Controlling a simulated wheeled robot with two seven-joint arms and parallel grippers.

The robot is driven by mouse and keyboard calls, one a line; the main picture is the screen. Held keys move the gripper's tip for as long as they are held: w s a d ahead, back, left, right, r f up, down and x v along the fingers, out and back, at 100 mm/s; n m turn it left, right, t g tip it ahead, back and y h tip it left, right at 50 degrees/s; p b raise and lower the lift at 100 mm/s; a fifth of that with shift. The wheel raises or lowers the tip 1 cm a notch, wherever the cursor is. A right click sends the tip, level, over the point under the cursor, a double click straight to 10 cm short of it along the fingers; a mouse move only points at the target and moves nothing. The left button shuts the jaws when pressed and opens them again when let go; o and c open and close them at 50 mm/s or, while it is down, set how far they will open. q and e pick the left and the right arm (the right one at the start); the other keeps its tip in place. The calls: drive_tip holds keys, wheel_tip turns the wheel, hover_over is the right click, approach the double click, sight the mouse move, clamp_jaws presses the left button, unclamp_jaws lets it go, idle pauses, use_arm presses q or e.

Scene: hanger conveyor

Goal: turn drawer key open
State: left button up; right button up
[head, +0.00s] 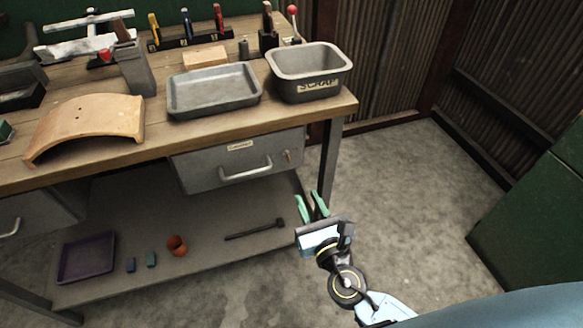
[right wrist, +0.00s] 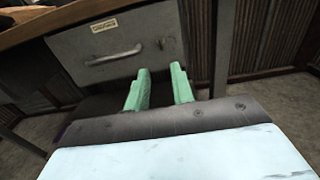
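The drawer (head: 215,172) is a grey metal box under the right part of the workbench, and it looks shut. It has a bar handle (head: 246,171) and a small label. A small brass key (head: 288,155) sits in its front, right of the handle. My right gripper (head: 311,206) has green fingers, spread apart with nothing between them, below and to the right of the key. My left gripper is not in view.
The wooden workbench (head: 160,136) holds a grey tray (head: 213,107), a SCRAP bin (head: 309,91) and a curved wooden piece (head: 86,124). A bench leg (head: 330,155) stands just right of the drawer. A lower shelf (head: 215,215) holds a hammer-like tool (head: 254,231). The floor to the right is clear.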

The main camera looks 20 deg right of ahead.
sight(288, 157)
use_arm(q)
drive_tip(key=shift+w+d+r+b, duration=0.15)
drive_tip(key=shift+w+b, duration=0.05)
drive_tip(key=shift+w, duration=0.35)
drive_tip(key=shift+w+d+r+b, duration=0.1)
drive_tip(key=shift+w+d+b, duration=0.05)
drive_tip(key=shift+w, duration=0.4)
use_arm(e)
drive_tip(key=w, duration=1.2)
drive_tip(key=shift+w+a, duration=0.2)
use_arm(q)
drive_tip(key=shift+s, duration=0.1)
use_arm(e)
drive_tip(key=shift+c, duration=0.4)
clamp_jaws()
